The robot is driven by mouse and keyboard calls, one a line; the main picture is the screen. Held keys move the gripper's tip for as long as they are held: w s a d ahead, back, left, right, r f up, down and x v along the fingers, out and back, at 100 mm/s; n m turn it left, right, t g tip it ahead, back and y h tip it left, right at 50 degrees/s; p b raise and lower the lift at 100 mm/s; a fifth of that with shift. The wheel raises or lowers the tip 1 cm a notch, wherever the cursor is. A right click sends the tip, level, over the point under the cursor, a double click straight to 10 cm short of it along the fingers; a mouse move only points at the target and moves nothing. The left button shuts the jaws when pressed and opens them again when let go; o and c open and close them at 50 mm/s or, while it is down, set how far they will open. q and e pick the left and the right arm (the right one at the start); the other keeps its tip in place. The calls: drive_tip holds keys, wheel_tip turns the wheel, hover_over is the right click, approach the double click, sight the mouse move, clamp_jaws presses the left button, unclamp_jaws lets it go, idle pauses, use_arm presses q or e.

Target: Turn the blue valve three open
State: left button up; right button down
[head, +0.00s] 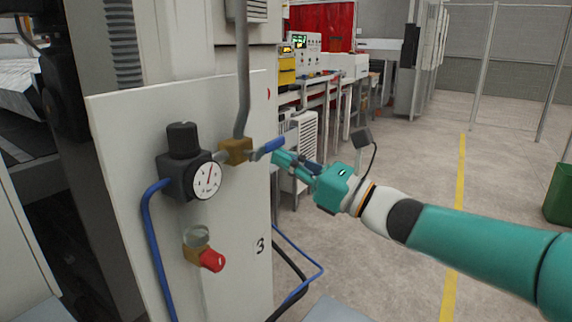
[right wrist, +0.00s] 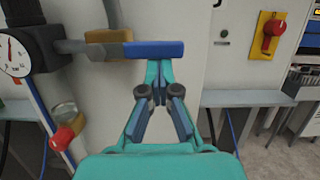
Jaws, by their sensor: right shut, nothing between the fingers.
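The blue valve handle (head: 270,147) sticks out to the right from a brass valve body (head: 236,151) on a white panel marked with a 3. In the right wrist view the blue handle (right wrist: 153,50) lies level across the picture, right of the brass body (right wrist: 108,45). My left gripper is not in view.
A regulator with a pressure gauge (head: 206,181) is left of the valve. A red knob (head: 212,260) sits lower on the panel (head: 131,190). Blue hoses (head: 153,250) hang below. Open floor (head: 400,170) lies to the right, with a green bin (head: 560,195) at the edge.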

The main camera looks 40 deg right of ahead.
wheel_tip(320, 180, down, 5)
drive_tip(key=b, duration=0.5)
drive_tip(key=r+b+v, duration=0.1)
drive_tip(key=v, duration=0.8)
drive_tip(key=shift+s+d+b, duration=0.25)
drive_tip(key=shift+s+b, duration=0.05)
drive_tip(key=shift+s, duration=0.15)
drive_tip(key=shift+s+f, duration=0.1)
drive_tip(key=shift+f, duration=0.05)
